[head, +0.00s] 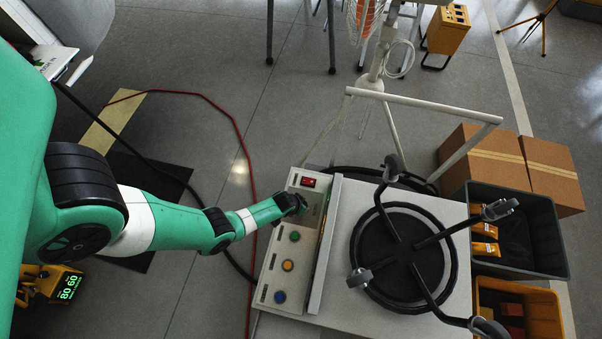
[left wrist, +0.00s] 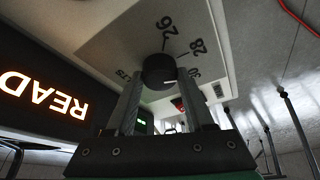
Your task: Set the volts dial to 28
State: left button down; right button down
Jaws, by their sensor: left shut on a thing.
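The dial (left wrist: 158,70) is a dark round knob on a pale plate printed with numbers, among them 26 (left wrist: 167,25) and 28 (left wrist: 198,46). What looks like 30 is further round to the right. A pale mark shows at the knob's lower right, on the side of that last number; its exact reading is unclear. My left gripper (left wrist: 160,92) is shut on the knob, a finger on each side. In the head view my left gripper (head: 300,203) is at the upper part of the control panel (head: 270,270), hiding the dial. My right gripper is not in view.
A red switch (head: 308,181) sits just above my gripper; green (head: 294,236), orange (head: 288,265) and blue (head: 280,296) buttons sit below. A lit display (left wrist: 42,95) fills the wrist view's left.

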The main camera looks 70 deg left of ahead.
pick_arm(q)
jog(key=shift+d+n+g+y+b, duration=0.1)
jog(key=shift+n+g+y+b, duration=0.2)
jog(key=shift+n, duration=0.75)
jog(key=shift+n+g+y+b, duration=0.2)
jog(key=shift+n+g+b, duration=0.15)
jog(key=shift+n, duration=0.7)
jog(key=shift+c, duration=1.4)
grip_release()
jog(key=shift+w, duration=0.1)
jog(key=shift+r, duration=0.1)
jog(key=p+v, duration=0.9)
jog(key=v, duration=0.2)
jog(key=shift+d, duration=0.15)
